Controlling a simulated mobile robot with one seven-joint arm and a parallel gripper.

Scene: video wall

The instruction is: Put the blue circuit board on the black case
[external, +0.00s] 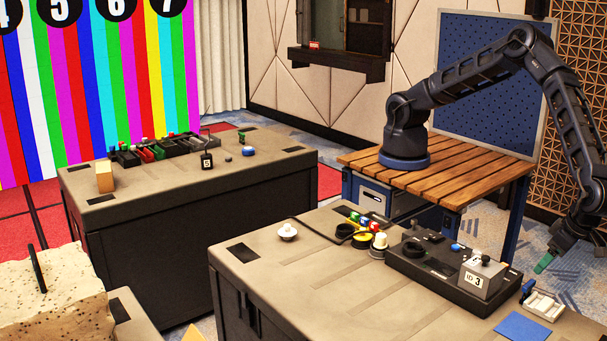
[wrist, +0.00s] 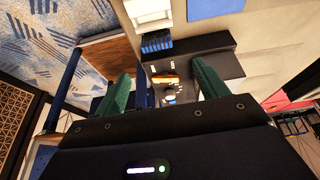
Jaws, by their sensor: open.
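The black case (external: 425,279) lies on the front table and carries dark parts and a grey block marked 3. In the wrist view the black case (wrist: 210,44) shows partly between and beyond my fingers. A flat blue square (external: 522,327) lies on the table at the right front; it also shows at the top of the wrist view (wrist: 213,8). A small ridged blue piece (external: 528,287) is by the case's right end and also in the wrist view (wrist: 157,44). I cannot tell which is the circuit board. My gripper (external: 545,262) is open and empty, with green fingers (wrist: 163,85).
A white tray (external: 543,303) stands by the ridged blue piece. Coloured pots and a yellow dish (external: 362,240) crowd the case's left side. A white knob (external: 288,232) stands farther left. The table's left front is mostly clear. A second table (external: 130,192) stands behind.

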